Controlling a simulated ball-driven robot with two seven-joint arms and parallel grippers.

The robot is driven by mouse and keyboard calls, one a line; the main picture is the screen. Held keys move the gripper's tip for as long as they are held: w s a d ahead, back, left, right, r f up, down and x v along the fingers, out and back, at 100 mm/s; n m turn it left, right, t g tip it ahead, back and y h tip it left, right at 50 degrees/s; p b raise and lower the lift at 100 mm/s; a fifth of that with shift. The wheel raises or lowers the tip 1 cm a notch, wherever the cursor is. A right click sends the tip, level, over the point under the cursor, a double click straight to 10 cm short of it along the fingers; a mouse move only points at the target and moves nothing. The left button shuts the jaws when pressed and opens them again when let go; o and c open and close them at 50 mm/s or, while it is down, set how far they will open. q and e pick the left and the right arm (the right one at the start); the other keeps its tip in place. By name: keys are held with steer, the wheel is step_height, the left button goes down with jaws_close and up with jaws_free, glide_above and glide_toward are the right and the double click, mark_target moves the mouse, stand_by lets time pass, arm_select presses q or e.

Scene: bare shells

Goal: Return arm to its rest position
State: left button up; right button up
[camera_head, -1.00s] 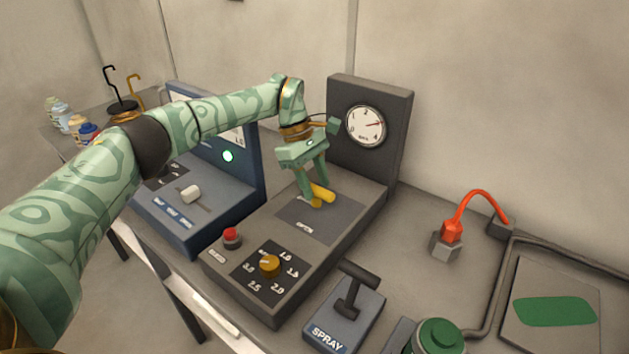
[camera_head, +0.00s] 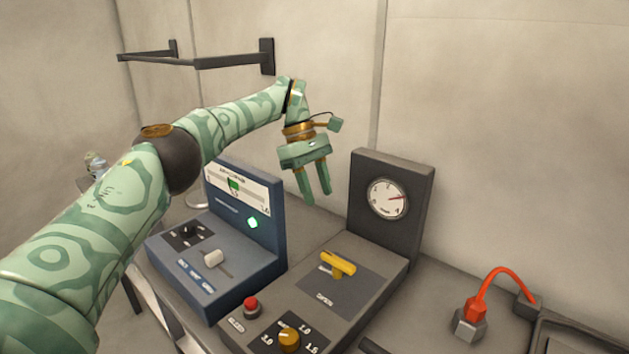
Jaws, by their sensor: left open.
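My left arm comes in from the left, patterned in light and dark green. My left gripper (camera_head: 318,186) is open and empty, with its two fingers pointing down. In the picture it hangs above the yellow lever (camera_head: 338,264) on the grey console, apart from it, between the blue panel and the gauge. My right gripper is not in view.
The grey console (camera_head: 372,302) carries a round gauge (camera_head: 388,199), a red button (camera_head: 251,306) and an orange knob (camera_head: 289,339). A blue console (camera_head: 247,262) stands left of it. A red cable (camera_head: 490,284) is at right. A dark wall rail (camera_head: 220,61) is at upper left.

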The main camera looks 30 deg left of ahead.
arm_select(q)
steer(key=shift+a+r, duration=0.15)
steer(key=shift+r, duration=0.2)
steer(key=shift+r, duration=0.1)
